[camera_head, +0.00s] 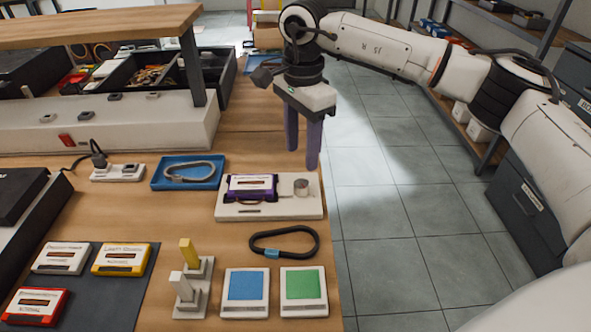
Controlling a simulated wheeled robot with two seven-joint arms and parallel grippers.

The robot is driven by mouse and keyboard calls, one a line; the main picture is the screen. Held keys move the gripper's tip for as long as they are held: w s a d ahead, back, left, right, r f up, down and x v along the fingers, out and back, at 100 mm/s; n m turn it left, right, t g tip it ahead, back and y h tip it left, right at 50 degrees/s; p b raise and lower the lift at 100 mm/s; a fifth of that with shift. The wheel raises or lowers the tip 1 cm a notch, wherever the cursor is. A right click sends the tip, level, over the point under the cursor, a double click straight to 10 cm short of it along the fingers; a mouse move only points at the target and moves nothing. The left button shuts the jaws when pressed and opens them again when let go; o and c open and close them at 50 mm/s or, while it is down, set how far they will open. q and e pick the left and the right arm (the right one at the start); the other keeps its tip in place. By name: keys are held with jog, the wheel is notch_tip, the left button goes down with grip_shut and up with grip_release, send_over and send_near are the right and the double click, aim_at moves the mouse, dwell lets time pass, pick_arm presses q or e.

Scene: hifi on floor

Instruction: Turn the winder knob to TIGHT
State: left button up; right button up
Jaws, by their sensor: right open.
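The winder (232,211) is a flat white unit near the right edge of the wooden table, with a purple cassette (252,187) on its left part. Its round grey knob (301,187) stands on the right part. The knob's setting and any TIGHT mark are too small to read. My right gripper (302,158) points down with its two purple fingers apart. It is empty and shows just behind and above the knob, apart from it. My left gripper is not in view.
A black loop with a blue clip (284,243) lies in front of the winder, with blue (247,287) and green (303,285) pads nearer. A blue tray (156,185) holds a grey ring. Floor is right of the table edge.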

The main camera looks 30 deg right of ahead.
aim_at(303, 183)
jog(key=f, duration=0.3)
jog(key=shift+s+f, duration=0.1)
jog(key=shift+s, duration=0.3)
notch_tip(303, 183, down, 5)
jog(key=shift+w+r+p, duration=0.1)
jog(key=shift+p, duration=0.25)
jog(key=shift+f, duration=0.35)
jog(key=c, duration=1.1)
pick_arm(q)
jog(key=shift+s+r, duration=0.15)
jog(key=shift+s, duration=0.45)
pick_arm(e)
jog(key=shift+o, duration=0.2)
